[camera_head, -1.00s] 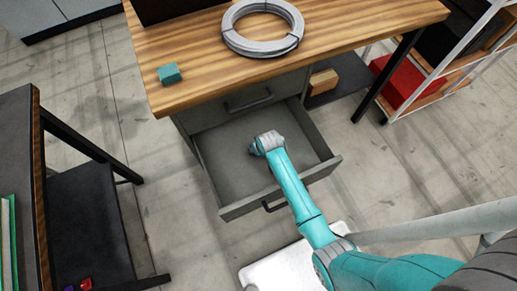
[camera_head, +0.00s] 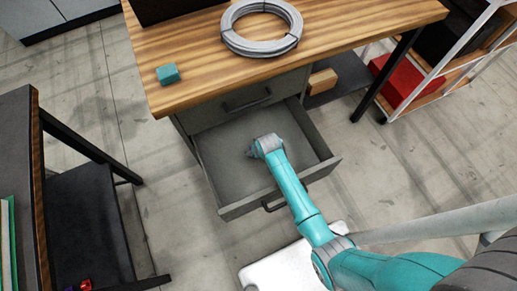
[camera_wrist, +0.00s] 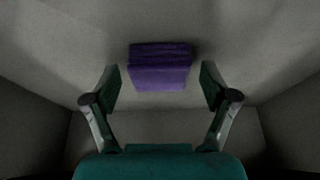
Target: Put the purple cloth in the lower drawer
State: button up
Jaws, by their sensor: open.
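The purple cloth (camera_wrist: 160,66) is a small folded block in the wrist view. It lies on the grey drawer floor, just beyond and between the spread fingertips, with no visible grip on it. In the head view my arm hides the cloth. The lower drawer (camera_head: 222,168) is pulled out under the wooden worktop, with its handle (camera_head: 272,206) at the front. My gripper (camera_head: 252,151) points down into this drawer. In the wrist view my gripper (camera_wrist: 159,86) is open and empty.
The upper drawer (camera_head: 247,101) is shut above the open one. A wire coil (camera_head: 262,45) and a teal block (camera_head: 167,74) sit on the worktop (camera_head: 350,30). A dark table (camera_head: 85,215) stands left; a shelf with a red box (camera_head: 398,82) stands right. Floor lies between.

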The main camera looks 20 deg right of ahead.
jog(key=v, duration=1.2)
jog(key=shift+s, duration=0.15)
